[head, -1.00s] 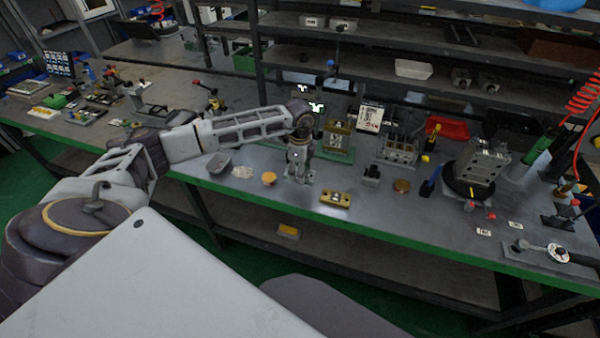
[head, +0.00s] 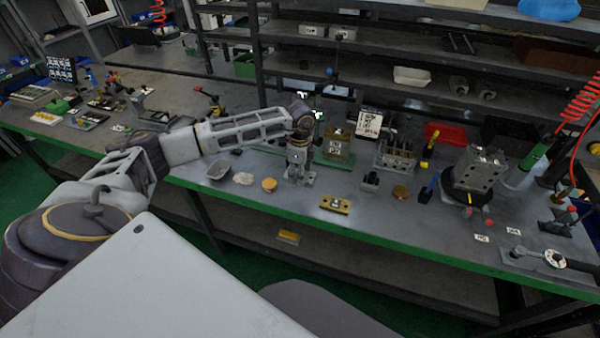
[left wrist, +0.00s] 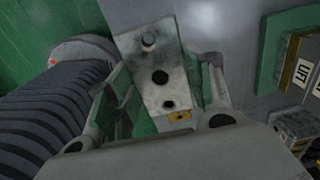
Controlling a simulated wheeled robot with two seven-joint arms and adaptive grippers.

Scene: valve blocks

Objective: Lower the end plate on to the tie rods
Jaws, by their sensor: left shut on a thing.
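My left gripper (head: 298,172) is low over the front middle of the bench. In the left wrist view, a grey plate with dark holes (left wrist: 160,77) sits between the fingers of my left gripper (left wrist: 165,95), which is shut on it; I take it as the end plate. It is hard to make out in the head view. A brass-coloured block stack on a green base (head: 338,147) stands just behind and right of the gripper. It also shows, labelled LIFT, in the left wrist view (left wrist: 298,70), apart from the plate. I cannot make out the tie rods. My right gripper is not in view.
A brass-coloured plate (head: 335,204) lies right of the gripper near the bench's front edge. A grey block (head: 478,170) stands on a black turntable at right. Shelves rise behind.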

